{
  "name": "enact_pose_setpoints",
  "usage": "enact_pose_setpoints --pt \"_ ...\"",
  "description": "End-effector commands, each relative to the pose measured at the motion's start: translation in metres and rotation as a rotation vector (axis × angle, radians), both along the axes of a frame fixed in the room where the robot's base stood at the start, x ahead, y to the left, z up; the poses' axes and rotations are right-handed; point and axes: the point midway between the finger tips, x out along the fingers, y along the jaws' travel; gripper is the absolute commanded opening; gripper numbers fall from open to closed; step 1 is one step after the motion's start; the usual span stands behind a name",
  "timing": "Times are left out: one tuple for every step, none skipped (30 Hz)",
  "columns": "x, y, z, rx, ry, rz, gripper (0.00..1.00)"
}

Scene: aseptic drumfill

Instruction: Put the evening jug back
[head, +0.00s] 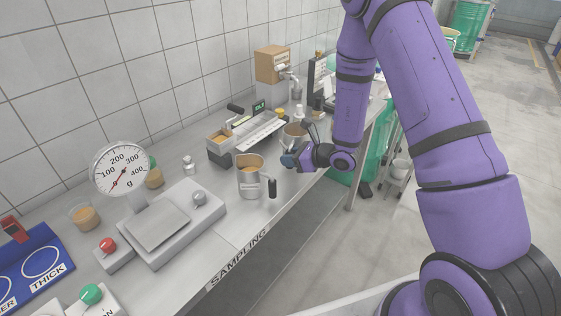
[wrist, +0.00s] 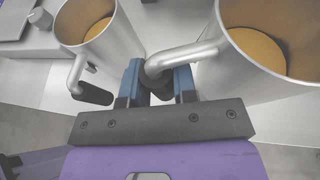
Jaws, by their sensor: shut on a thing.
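Two grey metal jugs holding orange-brown contents are in view, and I see no label telling which is the evening jug. The held jug (head: 293,133) is at the bench's right part; it fills the right of the wrist view (wrist: 240,75). My gripper (wrist: 158,88) is shut on its handle, and it also shows in the head view (head: 291,160). The jug looks upright; I cannot tell whether its base touches the bench. The other jug (head: 250,183) stands to the left, nearer the front edge, its black-gripped handle outward. It also shows in the wrist view (wrist: 125,45).
A tiled wall is behind. Open floor lies at right.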

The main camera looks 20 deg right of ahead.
Motion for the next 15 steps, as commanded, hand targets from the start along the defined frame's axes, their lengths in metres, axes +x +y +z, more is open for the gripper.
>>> enact_pose_setpoints --pt "0.009 0.006 0.0 0.0 -0.005 0.004 0.0" --pt "0.014 0.008 -0.001 0.0 -0.005 0.004 0.0" --pt "0.02 0.011 -0.002 0.0 -0.003 0.003 0.0" --pt "0.024 0.013 -0.002 0.0 -0.003 0.002 0.0" --pt "0.027 0.015 -0.003 0.0 -0.003 0.002 0.0" --pt "0.03 0.016 -0.003 0.0 -0.003 0.001 0.0" --pt "0.033 0.018 -0.003 0.0 -0.003 0.001 0.0" --pt "0.035 0.019 -0.003 0.001 -0.003 0.001 0.0" --pt "0.036 0.019 -0.003 0.001 -0.002 0.0 0.0" --pt "0.037 0.02 -0.003 0.001 -0.002 0.0 0.0" --pt "0.037 0.02 -0.004 0.001 -0.001 0.0 0.0" --pt "0.037 0.02 -0.005 0.001 -0.001 0.0 0.0" --pt "0.037 0.02 -0.007 0.001 -0.001 0.0 0.0" --pt "0.037 0.02 -0.01 0.001 0.001 0.0 0.0" --pt "0.037 0.02 -0.014 0.001 0.001 0.001 0.0"
